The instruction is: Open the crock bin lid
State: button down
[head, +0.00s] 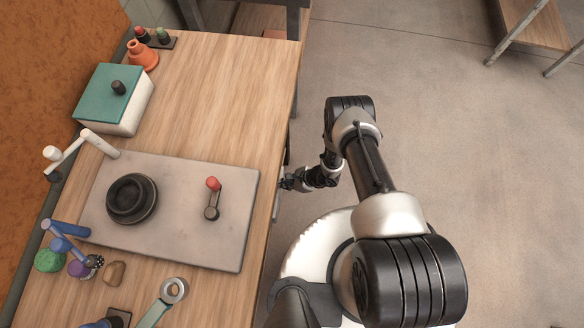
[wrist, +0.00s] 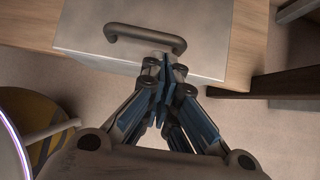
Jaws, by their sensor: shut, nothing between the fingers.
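The crock bin (head: 128,122) is a white box with a teal lid (head: 97,93) and a dark knob (head: 118,87) on top, at the back left of the bench in the head view. The lid lies flat on the box, closed. My gripper (head: 283,184) is at the bench's right edge, well apart from the bin. In the wrist view my gripper (wrist: 165,62) is shut and empty, its fingertips overlapping the lower side of a dark bar handle in the picture; I cannot tell if they touch. The bin is out of the wrist view.
The handle (wrist: 125,30) is on a pale drawer-like front (wrist: 205,50) below the wooden bench (head: 225,85). A grey plate (head: 225,245) carries a black round part (head: 132,198) and a red-knobbed lever (head: 212,195). An orange vessel (head: 142,56) stands behind the bin. Open floor lies right.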

jog(key=shift+w+a+f, duration=0.1)
jog(key=shift+a+f, duration=0.3)
jog(key=shift+f, duration=0.05)
jog(key=shift+r, duration=0.1)
